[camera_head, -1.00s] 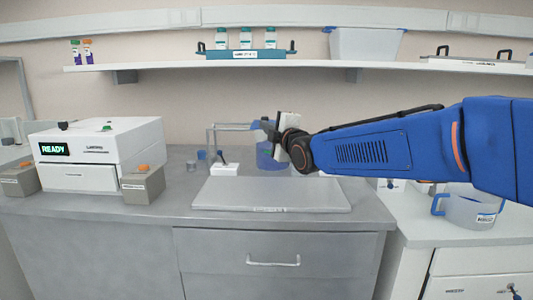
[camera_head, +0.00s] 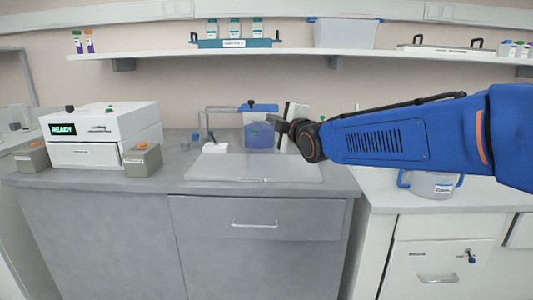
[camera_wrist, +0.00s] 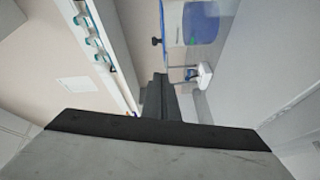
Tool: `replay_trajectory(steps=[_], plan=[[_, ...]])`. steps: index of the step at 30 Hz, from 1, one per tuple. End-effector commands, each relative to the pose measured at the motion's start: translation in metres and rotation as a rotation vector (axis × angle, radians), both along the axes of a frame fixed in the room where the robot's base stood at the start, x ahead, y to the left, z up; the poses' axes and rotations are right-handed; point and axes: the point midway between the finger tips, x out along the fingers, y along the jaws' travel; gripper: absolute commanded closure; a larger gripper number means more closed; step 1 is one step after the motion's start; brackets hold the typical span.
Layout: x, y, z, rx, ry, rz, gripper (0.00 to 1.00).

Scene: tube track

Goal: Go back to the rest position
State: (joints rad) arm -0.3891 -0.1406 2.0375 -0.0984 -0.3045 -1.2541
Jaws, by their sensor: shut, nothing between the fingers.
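My gripper (camera_head: 278,126) is at the end of my blue arm, which reaches in from the right. It hangs in the air over the back of the grey counter (camera_head: 335,178), in front of a tank with blue contents (camera_head: 258,136). In the wrist view my gripper (camera_wrist: 160,78) shows as dark fingers close together with nothing between them. The tank also shows at the top of the wrist view (camera_wrist: 202,22).
A pale flat board (camera_head: 255,168) lies on the counter. A shelf (camera_head: 165,51) runs above with a teal rack (camera_head: 234,43). A blue-handled container (camera_head: 432,185) stands right, below my arm.

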Motion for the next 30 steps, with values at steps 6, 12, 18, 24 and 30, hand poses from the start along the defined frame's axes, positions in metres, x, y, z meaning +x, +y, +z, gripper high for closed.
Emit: replay_trajectory(steps=[6,12,18,24,30], plan=[[-0.019,-0.034,-0.019,0.063,0.122,-0.051,1.0],[-0.051,-0.078,-0.049,0.158,0.288,-0.133,1.0],[-0.116,-0.144,-0.101,0.329,0.543,-0.298,1.0],[-0.204,-0.203,-0.164,0.534,0.799,-0.521,1.0],[-0.301,-0.244,-0.225,0.745,1.015,-0.778,1.0]])
